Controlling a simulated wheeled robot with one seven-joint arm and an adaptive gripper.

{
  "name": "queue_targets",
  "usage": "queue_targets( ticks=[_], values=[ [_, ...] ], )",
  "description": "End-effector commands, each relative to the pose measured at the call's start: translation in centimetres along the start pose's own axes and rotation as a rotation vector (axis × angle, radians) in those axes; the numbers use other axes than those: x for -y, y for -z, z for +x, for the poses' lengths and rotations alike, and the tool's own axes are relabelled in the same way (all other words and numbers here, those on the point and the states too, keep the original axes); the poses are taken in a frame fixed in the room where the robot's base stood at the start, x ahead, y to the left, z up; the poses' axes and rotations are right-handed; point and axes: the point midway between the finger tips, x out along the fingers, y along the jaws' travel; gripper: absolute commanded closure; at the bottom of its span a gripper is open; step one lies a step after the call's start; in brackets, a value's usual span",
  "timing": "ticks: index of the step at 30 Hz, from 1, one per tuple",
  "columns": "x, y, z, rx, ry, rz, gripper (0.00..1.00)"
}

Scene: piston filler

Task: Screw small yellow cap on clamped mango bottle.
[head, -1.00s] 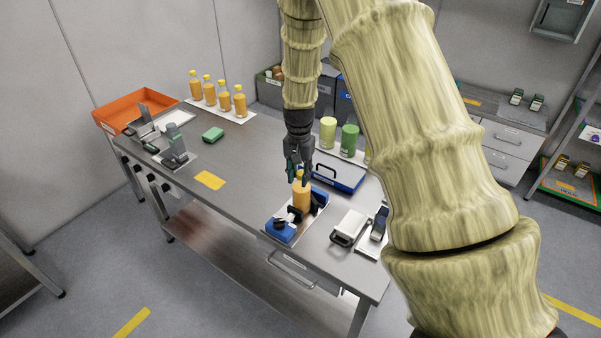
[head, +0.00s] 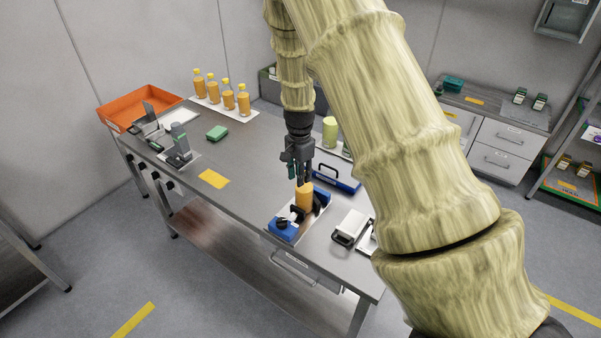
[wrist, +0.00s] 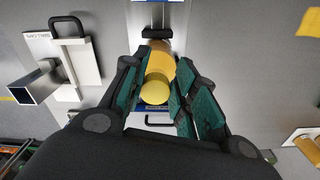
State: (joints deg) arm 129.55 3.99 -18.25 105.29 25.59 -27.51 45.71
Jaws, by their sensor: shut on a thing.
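The mango bottle (head: 305,197) is orange and stands upright in a blue and black clamp (head: 284,230) near the table's front edge. My gripper (head: 304,182) points down right above the bottle, its fingers at the bottle's top. In the wrist view the small yellow cap (wrist: 155,90) sits between the teal-padded fingers, and my gripper (wrist: 158,95) is shut on it. The orange bottle (wrist: 158,58) shows just behind the cap. Where the cap meets the neck is hidden, so I cannot tell how it is seated.
A white block with a black handle (head: 350,226) stands right of the clamp. A blue tray with a handle (head: 336,178) lies behind it. Several capped orange bottles (head: 228,97) stand at the back left, beside an orange bin (head: 135,104).

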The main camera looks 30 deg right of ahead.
Motion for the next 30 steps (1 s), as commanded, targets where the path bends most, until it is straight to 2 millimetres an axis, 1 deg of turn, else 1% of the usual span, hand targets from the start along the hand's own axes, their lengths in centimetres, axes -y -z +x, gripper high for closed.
queue_targets(
  ticks=[15,19,25,26,27,29,30],
  values=[
    [0.55,0.09,-0.09,-0.001,0.000,0.289,0.79],
    [0.62,0.08,-0.02,0.000,0.001,0.320,0.79],
    [0.64,0.06,0.01,0.001,0.001,0.320,0.79],
    [0.64,0.06,0.01,0.000,0.001,0.320,0.66],
    [0.64,0.07,0.01,0.000,0.001,0.320,0.59],
    [0.62,0.07,0.02,0.000,0.001,0.320,0.48],
    [0.62,0.08,0.02,0.000,0.001,0.320,0.47]
  ],
)
